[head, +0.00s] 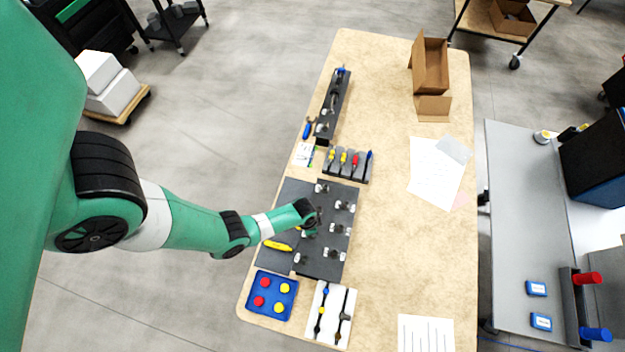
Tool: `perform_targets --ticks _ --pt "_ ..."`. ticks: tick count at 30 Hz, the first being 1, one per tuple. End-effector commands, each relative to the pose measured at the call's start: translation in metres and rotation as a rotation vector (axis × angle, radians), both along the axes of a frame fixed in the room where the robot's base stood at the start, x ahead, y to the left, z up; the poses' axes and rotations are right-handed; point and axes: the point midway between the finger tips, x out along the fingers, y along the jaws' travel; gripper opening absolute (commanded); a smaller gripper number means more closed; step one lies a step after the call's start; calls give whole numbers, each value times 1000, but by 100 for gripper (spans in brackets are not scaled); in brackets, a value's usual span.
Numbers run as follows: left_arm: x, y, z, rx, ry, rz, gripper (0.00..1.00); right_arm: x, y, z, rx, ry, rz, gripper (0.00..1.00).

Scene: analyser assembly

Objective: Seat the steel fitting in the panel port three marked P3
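The dark grey panel (318,268) lies on the wooden table, with several small metallic port pieces and white labels on it. The labels are too small to read, so I cannot tell which port is P3. My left gripper (311,231) is low over the panel's left-middle part, at the end of the green arm. Its fingers are tiny and partly hidden by the wrist, so I cannot tell whether they are open or hold anything. I cannot single out the steel fitting from the similar metallic pieces. My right gripper is not in view.
A yellow-handled tool (277,245) lies left of the gripper. A blue tray (274,313) with red and yellow discs and a white board (331,316) are at the front. A tool rack (347,166) and a long dark rail (332,108) stand behind.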

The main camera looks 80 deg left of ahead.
Motion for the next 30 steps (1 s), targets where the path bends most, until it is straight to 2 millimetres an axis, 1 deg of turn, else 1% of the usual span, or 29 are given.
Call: perform_targets --ticks 10,11,15,16,25,28,30 --pt "0 0 -10 0 0 0 0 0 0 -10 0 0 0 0" --pt "0 0 -8 0 -1 0 32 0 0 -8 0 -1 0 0" --pt "0 0 -8 0 0 0 57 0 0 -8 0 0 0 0" --pt "0 0 -8 0 0 0 61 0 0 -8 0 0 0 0" --pt "0 0 -7 0 0 0 61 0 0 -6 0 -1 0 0" --pt "0 0 2 0 0 0 61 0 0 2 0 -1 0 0" --pt "0 0 11 0 0 0 61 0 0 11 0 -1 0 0"
